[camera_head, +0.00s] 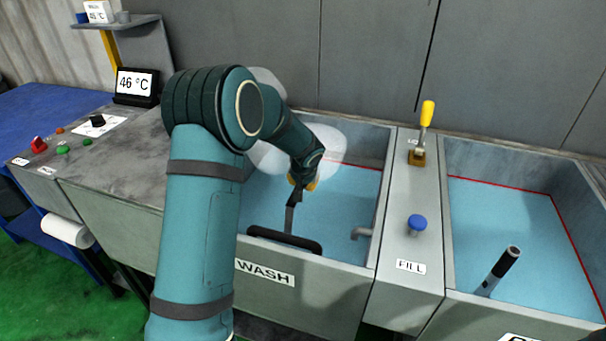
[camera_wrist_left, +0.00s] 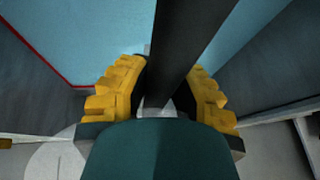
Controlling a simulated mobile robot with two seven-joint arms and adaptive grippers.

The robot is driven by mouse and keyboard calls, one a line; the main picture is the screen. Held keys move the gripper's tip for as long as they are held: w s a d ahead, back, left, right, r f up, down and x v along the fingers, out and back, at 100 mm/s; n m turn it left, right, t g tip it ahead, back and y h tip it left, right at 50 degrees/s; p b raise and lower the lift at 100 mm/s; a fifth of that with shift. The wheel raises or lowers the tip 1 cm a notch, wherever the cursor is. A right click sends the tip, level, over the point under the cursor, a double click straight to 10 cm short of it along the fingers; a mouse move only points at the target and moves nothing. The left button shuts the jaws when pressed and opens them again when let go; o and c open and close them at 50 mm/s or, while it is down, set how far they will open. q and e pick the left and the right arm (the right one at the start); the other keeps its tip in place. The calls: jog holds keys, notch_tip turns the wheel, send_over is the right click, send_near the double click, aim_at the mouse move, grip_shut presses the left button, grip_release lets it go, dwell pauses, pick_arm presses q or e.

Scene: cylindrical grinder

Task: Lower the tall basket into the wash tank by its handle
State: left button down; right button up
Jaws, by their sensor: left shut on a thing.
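My left gripper (camera_head: 303,183) is over the wash tank (camera_head: 377,215), labelled WASH, with its arm reaching in from the front left. It is shut on a dark upright bar (camera_head: 290,218), which I take to be the tall basket's handle. In the left wrist view the yellow fingers (camera_wrist_left: 168,80) stand on both sides of this dark bar (camera_wrist_left: 190,45). Below it, a black rounded bar (camera_head: 285,240) lies along the tank's front side; I cannot tell whether it belongs to the basket. The basket's body cannot be made out. My right gripper is not in view.
A grey divider carries a yellow-handled lever (camera_head: 426,115) and a blue knob (camera_head: 417,224). The second tank (camera_head: 500,220), at right, holds a black-topped handle (camera_head: 507,262). A display (camera_head: 136,83) reads 46 °C.

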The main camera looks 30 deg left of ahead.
pick_arm(q)
jog(key=shift+f, duration=1.8)
jog(key=c, duration=0.8)
grip_release()
jog(key=shift+s+f, duration=0.1)
jog(key=shift+f, duration=0.05)
jog(key=v, duration=1.2)
